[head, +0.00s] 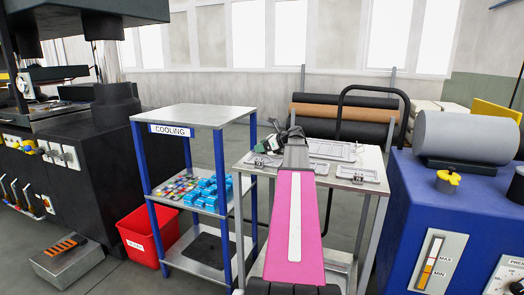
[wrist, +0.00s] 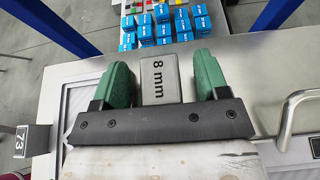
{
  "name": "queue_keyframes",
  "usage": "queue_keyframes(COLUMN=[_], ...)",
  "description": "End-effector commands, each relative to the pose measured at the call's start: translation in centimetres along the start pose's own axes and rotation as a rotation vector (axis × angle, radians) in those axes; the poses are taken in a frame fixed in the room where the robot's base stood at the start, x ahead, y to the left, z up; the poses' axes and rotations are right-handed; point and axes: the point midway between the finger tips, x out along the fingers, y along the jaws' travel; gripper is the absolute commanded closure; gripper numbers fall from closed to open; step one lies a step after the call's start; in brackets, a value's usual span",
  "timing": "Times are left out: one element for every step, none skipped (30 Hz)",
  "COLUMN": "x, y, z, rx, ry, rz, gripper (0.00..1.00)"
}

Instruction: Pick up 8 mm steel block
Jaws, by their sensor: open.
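The steel block (wrist: 158,77) is grey and marked "8 mm" in the wrist view. It sits between the two green fingers of my gripper (wrist: 160,75), with a gap visible on each side. My gripper is open around the block, above the metal table top (wrist: 256,80). In the head view my gripper (head: 268,146) is over the left part of the metal table (head: 318,152), largely behind my pink arm link. I cannot make out the block in the head view.
A blue-framed "COOLING" rack (head: 195,116) stands left of the table, with blue boxes (head: 210,192) on its middle shelf. Flat metal frames (head: 362,174) lie on the table. A blue machine (head: 440,210) stands close on the right. A handle (wrist: 296,115) is right of my gripper.

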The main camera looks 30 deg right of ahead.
Motion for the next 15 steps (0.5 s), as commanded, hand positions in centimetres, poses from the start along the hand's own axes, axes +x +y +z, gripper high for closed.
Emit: queue_keyframes(x=[0.12, 0.12, 0.10, 0.09, 0.09, 0.09, 0.08, 0.08, 0.08, 0.07, 0.07, 0.07, 0.07, 0.05, 0.05], y=[-0.01, -0.01, -0.01, -0.01, -0.01, -0.01, -0.01, -0.02, -0.02, -0.03, -0.03, -0.03, -0.04, -0.04, -0.04], z=[-0.08, -0.09, -0.09, -0.10, -0.10, -0.11, -0.12, -0.12, -0.12, -0.13, -0.13, -0.14, -0.14, -0.09, -0.10], rx=[-0.001, -0.001, -0.001, -0.001, -0.001, -0.002, -0.002, -0.002, -0.002, -0.002, -0.002, -0.002, -0.002, -0.002, -0.002], ry=[0.002, 0.003, 0.003, 0.003, 0.003, 0.004, 0.004, 0.004, 0.004, 0.004, 0.005, 0.005, 0.005, 0.003, 0.004], rz=[0.000, -0.001, -0.001, -0.001, -0.001, -0.001, -0.001, -0.001, -0.002, -0.002, -0.002, -0.002, -0.002, -0.002, -0.002], gripper=[0.32, 0.32, 0.32, 0.32, 0.32, 0.38, 0.48, 0.58, 0.71, 0.81, 0.91, 1.00, 1.00, 1.00, 1.00])
